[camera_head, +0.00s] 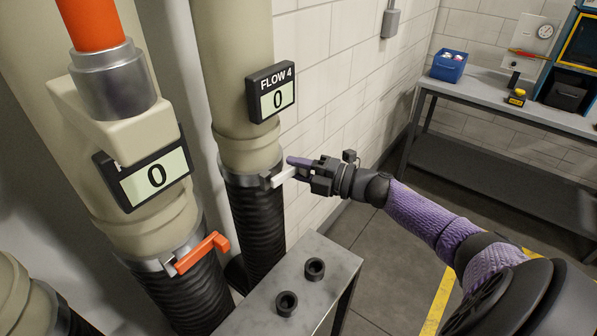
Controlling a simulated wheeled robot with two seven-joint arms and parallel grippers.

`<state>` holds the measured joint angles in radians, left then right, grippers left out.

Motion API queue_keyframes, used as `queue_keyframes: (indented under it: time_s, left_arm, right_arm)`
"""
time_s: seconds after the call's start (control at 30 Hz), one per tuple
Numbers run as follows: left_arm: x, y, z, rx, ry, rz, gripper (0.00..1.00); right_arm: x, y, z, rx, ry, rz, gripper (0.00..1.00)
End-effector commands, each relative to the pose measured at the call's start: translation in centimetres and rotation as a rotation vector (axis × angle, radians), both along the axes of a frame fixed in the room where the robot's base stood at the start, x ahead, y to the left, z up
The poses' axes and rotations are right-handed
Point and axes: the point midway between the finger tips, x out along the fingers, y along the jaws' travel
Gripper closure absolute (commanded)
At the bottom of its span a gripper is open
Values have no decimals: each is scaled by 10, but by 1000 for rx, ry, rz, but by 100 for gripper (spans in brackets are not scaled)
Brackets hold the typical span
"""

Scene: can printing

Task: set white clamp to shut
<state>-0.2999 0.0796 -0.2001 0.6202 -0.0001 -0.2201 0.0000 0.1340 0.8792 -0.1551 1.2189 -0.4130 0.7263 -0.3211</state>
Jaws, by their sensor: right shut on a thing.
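The white clamp (283,176) is a short white lever on the metal band around the black corrugated hose, below the pipe with the FLOW 4 display (272,92), which reads 0. My right gripper (300,170) reaches in from the right and is shut on the white lever. Its fingers cover part of the lever's outer end. The lever sticks out to the right from the band. My left gripper is not in view.
An orange clamp lever (203,253) sits on the nearer hose at left, under another display (152,178) reading 0. A grey stand (318,296) with two black rings is below my right gripper. A workbench (480,92) with a blue bin (449,68) stands at the back right.

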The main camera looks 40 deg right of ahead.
Motion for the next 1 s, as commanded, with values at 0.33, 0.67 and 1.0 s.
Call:
queue_keyframes:
  time_s: [0.33, 0.67, 1.0]
  left_arm:
    - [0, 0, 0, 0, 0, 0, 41]
    - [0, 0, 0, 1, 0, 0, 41]
    - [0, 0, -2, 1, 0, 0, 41]
  right_arm:
    - [0, 0, -1, 0, 2, 0, 51]
    - [0, 0, 0, 0, 0, -1, 32]
    - [-46, -26, -2, -2, 7, -1, 32]
